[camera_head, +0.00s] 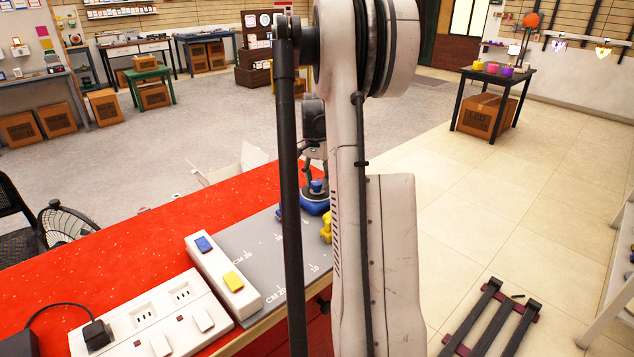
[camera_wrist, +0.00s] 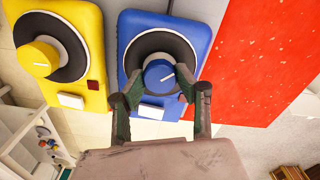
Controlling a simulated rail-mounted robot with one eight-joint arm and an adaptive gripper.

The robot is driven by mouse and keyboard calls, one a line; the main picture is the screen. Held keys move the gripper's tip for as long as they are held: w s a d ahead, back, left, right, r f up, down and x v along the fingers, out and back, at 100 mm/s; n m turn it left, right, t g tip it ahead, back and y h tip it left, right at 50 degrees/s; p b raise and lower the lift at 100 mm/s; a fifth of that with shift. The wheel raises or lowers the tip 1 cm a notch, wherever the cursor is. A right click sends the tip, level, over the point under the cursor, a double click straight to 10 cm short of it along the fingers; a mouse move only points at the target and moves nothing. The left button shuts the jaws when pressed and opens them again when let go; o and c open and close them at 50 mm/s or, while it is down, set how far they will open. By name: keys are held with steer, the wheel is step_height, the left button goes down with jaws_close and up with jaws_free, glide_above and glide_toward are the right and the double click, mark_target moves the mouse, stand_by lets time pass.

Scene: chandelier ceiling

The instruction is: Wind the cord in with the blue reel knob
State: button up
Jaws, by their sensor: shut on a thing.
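The blue reel (camera_wrist: 150,22) shows in the wrist view as a blue housing with a black disc, a round blue knob (camera_wrist: 160,75) with a white line, and a white button (camera_wrist: 151,111). My gripper (camera_wrist: 161,78) has its two fingers on either side of the blue knob, shut on it. In the head view the blue reel (camera_head: 314,206) and knob (camera_head: 317,186) stand at the far end of the red bench, under my gripper (camera_head: 315,177), partly hidden by my arm.
A yellow reel (camera_wrist: 90,15) with a yellow knob (camera_wrist: 37,58) sits close beside the blue one. The red bench top (camera_head: 150,222) carries a grey ruled mat (camera_head: 250,240), a switch box (camera_head: 222,275) and a socket panel (camera_head: 155,325). A fan (camera_head: 68,228) stands left.

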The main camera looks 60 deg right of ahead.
mark_target(317, 182)
steer(key=m, duration=0.4)
steer(key=shift+m, duration=0.3)
steer(key=shift+m+b, duration=0.35)
steer(key=shift+m, duration=1.45)
steer(key=o, duration=1.1)
steer(key=shift+o, duration=0.2)
steer(key=shift+r, duration=0.1)
step_height(317, 182, up, 12)
